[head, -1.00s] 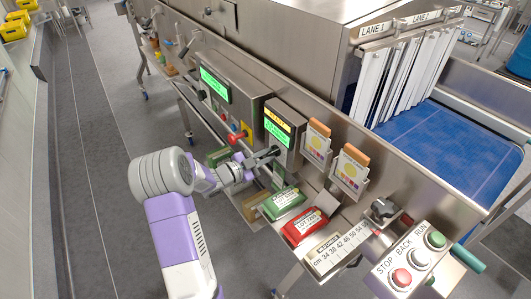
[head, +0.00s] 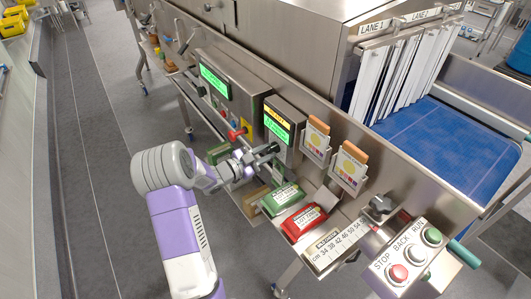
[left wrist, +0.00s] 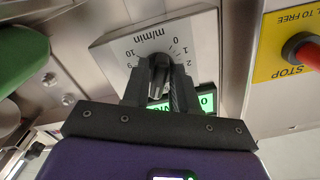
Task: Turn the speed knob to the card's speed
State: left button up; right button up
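The speed knob (left wrist: 158,63) is a dark knob on a silver plate (left wrist: 112,50) marked m/min, with numbers around it, seen upside down in the left wrist view. My left gripper (left wrist: 160,72) has its two black fingers on either side of the knob, with no clear gap, and looks shut on it. In the head view my left gripper (head: 270,156) is at the small control box under a yellow and green display (head: 278,126); it hides the knob there. Two cards with orange tops (head: 317,139) (head: 350,165) stand in holders to the right; their writing is too small to read.
A red mushroom stop button (left wrist: 303,47) on a yellow plate is near the knob. Green (head: 282,197) and red (head: 304,220) packs lie below the cards. A STOP, BACK, RUN button box (head: 412,255) is at front right. The grey floor at left is clear.

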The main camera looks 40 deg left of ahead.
pick_arm(q)
jog(key=shift+o, duration=1)
jog(key=v, duration=0.7)
jog(key=shift+s+p, duration=0.3)
jog(key=shift+p, duration=0.1)
